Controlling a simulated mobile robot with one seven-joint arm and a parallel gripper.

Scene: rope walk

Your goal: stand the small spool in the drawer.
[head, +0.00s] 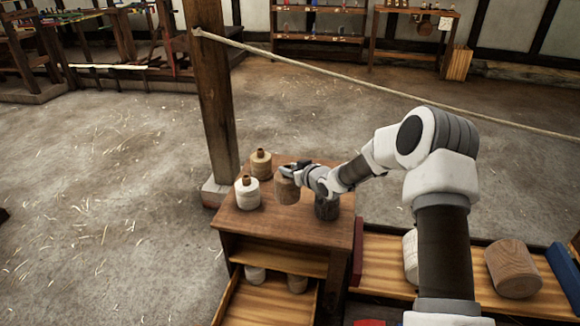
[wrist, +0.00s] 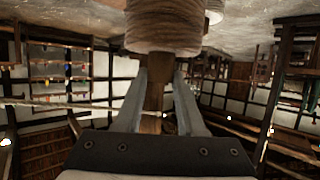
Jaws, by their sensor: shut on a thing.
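My gripper (head: 291,169) is shut on the wooden stem of a brown spool (head: 286,190), above the cabinet top (head: 285,226). In the wrist view my two fingers (wrist: 156,105) close on the stem, and the wound body (wrist: 165,28) fills the top middle. I cannot tell whether the spool touches the cabinet top. A tan spool (head: 260,164), a white spool (head: 248,194) and a dark spool (head: 327,208) stand around it. The drawer (head: 262,304) below is pulled out. A white spool (head: 255,275) and a tan spool (head: 297,284) show at its back, their tops hidden.
A wooden post (head: 215,90) stands behind the cabinet, with a rope (head: 330,73) running from it to the right. A bench (head: 385,262) at the right holds a large wooden cylinder (head: 513,268). The front of the drawer is bare. The floor at left is open.

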